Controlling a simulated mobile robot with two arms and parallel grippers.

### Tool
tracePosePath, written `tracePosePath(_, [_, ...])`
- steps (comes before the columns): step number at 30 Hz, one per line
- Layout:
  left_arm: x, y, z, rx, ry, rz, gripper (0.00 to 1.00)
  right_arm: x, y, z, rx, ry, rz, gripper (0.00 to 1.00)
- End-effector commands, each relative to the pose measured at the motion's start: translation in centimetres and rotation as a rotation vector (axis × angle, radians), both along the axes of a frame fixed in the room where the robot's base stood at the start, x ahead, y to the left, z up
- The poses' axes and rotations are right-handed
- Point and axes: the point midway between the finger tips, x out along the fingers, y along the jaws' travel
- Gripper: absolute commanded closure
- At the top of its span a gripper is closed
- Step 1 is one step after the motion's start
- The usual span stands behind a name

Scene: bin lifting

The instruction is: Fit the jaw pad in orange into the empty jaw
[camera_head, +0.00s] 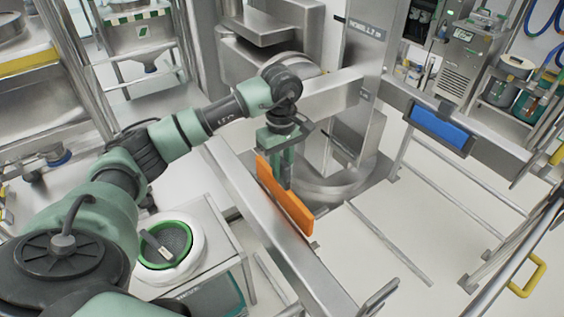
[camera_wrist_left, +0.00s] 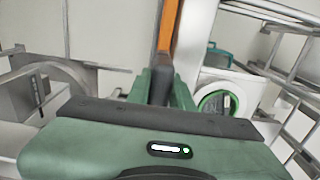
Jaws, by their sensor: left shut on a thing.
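The orange jaw pad (camera_head: 292,211) is a flat slab held upright and slanting beside the left steel lifting arm (camera_head: 262,222). My left gripper (camera_head: 285,172) points down and is shut on the pad's upper part. In the left wrist view the pad (camera_wrist_left: 168,28) shows edge-on as a narrow orange strip beyond the fingers (camera_wrist_left: 160,86). I cannot make out the empty jaw; the pad and gripper cover part of the left lifting arm. Whether the pad touches that arm is unclear. My right gripper is out of view.
A blue pad (camera_head: 440,128) sits in a dark jaw on the right lifting arm (camera_head: 497,153). The steel lifting column (camera_head: 362,75) stands behind. A small cabinet (camera_head: 215,235) with a green-ringed white container (camera_head: 166,246) stands at left. Floor between the lifting arms looks mostly open, with low rails.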

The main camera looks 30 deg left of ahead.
Motion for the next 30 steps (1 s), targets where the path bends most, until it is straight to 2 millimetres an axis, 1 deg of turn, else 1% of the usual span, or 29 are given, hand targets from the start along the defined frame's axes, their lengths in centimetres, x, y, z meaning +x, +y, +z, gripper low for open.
tracePosePath(1, [0.0, 0.0, -0.8, -0.001, -0.001, 0.0, 1.0, 0.0, 0.0, -0.5, 0.0, 0.0, 0.0, 0.53])
tracePosePath(9, [0.0, 0.0, -3.4, 0.0, -0.001, 0.001, 1.0, -0.1, 0.0, -1.9, 0.0, 0.001, -0.001, 0.53])
tracePosePath(15, [0.1, 0.0, -5.4, 0.0, -0.002, 0.001, 1.0, -0.1, 0.2, -3.9, 0.002, 0.001, -0.001, 0.53])
tracePosePath(21, [0.1, 0.0, -6.6, -0.001, -0.002, 0.001, 1.0, -0.1, 0.7, -4.9, 0.008, 0.002, -0.002, 0.53])
tracePosePath(30, [0.1, 0.0, -6.9, -0.001, -0.003, 0.001, 1.0, -0.2, 0.9, -5.2, 0.01, 0.002, 0.0, 0.53])
